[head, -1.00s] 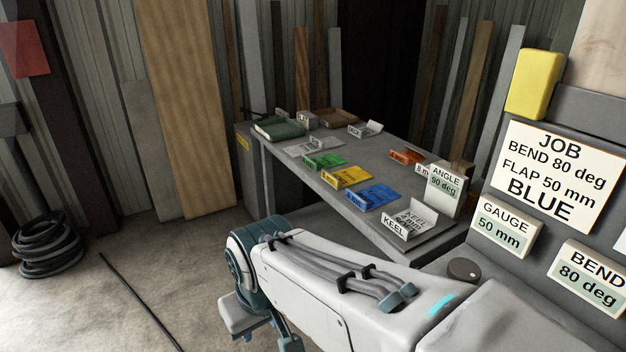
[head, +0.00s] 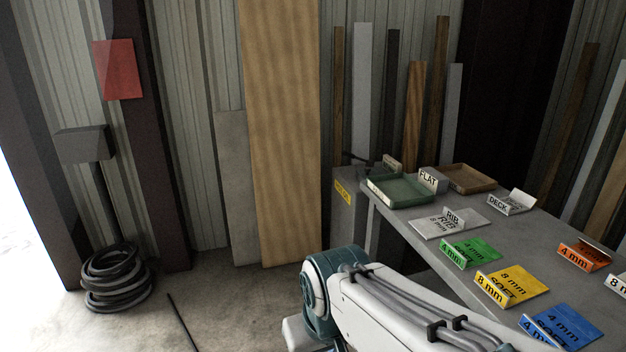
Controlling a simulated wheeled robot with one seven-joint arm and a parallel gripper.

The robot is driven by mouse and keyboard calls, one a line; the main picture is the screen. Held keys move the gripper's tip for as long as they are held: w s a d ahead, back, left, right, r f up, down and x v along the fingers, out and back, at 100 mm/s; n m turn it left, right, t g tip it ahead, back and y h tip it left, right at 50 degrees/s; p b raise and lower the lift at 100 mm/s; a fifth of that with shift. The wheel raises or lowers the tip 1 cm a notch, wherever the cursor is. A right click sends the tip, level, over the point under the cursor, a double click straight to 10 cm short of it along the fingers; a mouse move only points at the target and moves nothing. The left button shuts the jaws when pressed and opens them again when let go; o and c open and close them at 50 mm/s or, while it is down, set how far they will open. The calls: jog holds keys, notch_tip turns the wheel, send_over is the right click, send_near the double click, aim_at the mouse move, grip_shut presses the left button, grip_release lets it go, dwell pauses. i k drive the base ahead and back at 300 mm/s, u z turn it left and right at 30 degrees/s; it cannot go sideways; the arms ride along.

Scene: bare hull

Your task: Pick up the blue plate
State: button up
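The blue plate (head: 563,325) lies on the grey bench at the lower right of the head view. It has a raised flap at its front marked 4 mm. My arm (head: 395,305) reaches across the bottom of the view, left of the blue plate and apart from it in the picture. My gripper is not visible, so its fingers and anything in them are hidden.
The bench (head: 413,235) also holds a yellow plate (head: 512,284), green plate (head: 470,251), orange plate (head: 585,255), grey RIB plate (head: 448,222), green tray (head: 400,190) and brown tray (head: 470,178). A coiled hose (head: 117,277) lies on the floor at left.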

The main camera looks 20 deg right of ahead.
aim_at(550, 327)
jog(key=i, duration=2.3)
jog(key=z, duration=4.3)
jog(key=i, duration=1)
